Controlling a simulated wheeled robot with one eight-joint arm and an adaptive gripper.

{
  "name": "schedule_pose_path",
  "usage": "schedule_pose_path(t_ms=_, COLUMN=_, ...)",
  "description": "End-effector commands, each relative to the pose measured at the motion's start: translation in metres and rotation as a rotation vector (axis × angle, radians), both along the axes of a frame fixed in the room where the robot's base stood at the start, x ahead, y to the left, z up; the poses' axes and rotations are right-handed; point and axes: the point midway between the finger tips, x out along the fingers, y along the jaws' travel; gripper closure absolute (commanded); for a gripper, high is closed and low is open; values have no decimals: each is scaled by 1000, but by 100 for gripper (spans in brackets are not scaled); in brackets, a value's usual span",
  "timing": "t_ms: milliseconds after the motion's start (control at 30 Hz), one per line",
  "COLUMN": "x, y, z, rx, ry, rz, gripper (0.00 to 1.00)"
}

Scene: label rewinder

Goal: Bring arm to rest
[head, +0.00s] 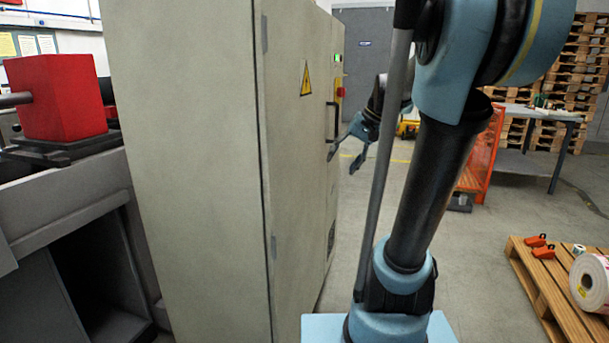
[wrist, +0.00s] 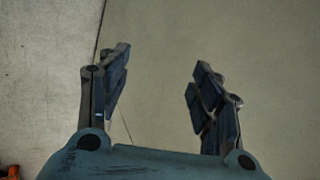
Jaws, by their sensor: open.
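My gripper (head: 346,152) is at the far side of my arm in the head view, in front of the door side of a tall beige cabinet (head: 185,150). It is near the cabinet's dark door handle (head: 333,122); I cannot tell whether they touch. In the wrist view my gripper (wrist: 160,95) has its two fingers wide apart with nothing between them. A plain pale surface fills the view beyond the fingers. My arm is bent, rising in the foreground and reaching back toward the cabinet.
A red block (head: 57,97) sits on a grey machine at left. A grey table (head: 540,115) and an orange cart (head: 482,165) stand at back right. A wooden pallet (head: 548,287) with a label roll (head: 592,282) lies at right. Open floor lies between cabinet and pallet.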

Motion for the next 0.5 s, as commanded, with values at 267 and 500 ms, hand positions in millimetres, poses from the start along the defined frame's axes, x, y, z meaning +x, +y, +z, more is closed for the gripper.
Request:
schedule_pose_path(t_ms=267, x=-81, y=-13, z=-61, rx=-170, ry=-12, rz=35, gripper=41)
schedule_pose_path(t_ms=500, x=-141, y=-33, z=-118, rx=-314, ry=-29, rz=69, gripper=41)
